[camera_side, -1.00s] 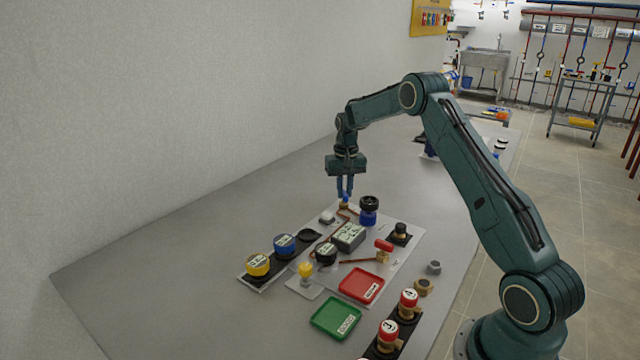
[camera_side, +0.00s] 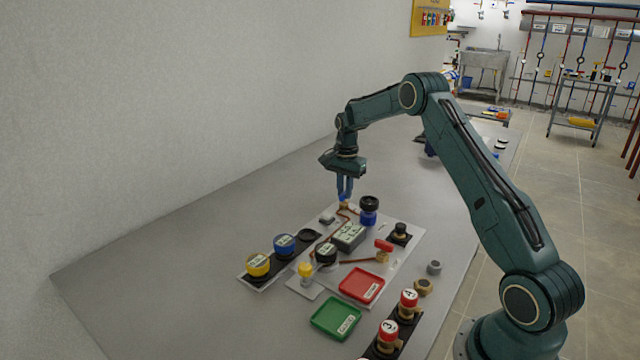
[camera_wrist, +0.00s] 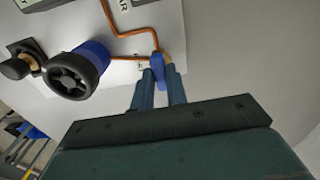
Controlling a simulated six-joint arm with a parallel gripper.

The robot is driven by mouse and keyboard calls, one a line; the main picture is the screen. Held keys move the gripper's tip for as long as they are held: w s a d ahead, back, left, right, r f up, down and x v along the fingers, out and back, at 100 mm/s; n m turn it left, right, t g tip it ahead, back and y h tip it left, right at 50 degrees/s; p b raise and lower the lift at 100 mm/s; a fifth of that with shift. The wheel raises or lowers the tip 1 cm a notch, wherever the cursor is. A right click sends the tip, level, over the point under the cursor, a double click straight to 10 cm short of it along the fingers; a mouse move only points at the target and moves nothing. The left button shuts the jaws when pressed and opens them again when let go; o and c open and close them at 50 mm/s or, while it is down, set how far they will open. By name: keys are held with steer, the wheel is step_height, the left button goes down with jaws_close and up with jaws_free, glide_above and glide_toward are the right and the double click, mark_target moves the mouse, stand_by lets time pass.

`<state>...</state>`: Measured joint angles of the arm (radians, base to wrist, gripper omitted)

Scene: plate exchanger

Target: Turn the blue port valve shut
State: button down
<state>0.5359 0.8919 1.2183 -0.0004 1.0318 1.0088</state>
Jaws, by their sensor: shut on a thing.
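The blue port valve stands at the far end of the white board, with a brass body (camera_side: 344,205) joined to copper pipe. Its blue handle (camera_wrist: 158,67) shows between my fingertips in the wrist view. My gripper (camera_side: 345,195) points down onto the valve and is shut on that handle. In the wrist view my fingers (camera_wrist: 161,82) lie on either side of the handle. The fingers hide most of the handle in the side view, so its exact angle to the pipe is hard to tell.
A blue fitting with a black handwheel (camera_side: 369,210) stands close right of the valve. A grey labelled box (camera_side: 349,237), a red-handled valve (camera_side: 383,250), a red tray (camera_side: 361,286) and a green tray (camera_side: 336,319) lie nearer. The table left of the board is clear.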

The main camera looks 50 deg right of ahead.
mark_target(344, 193)
steer(key=shift+m, duration=0.3)
steer(key=c, duration=1.4)
jaws_free()
steer(key=shift+r, duration=0.15)
step_height(344, 193, up, 14)
steer(key=shift+f, duration=0.2)
steer(key=shift+r, duration=0.1)
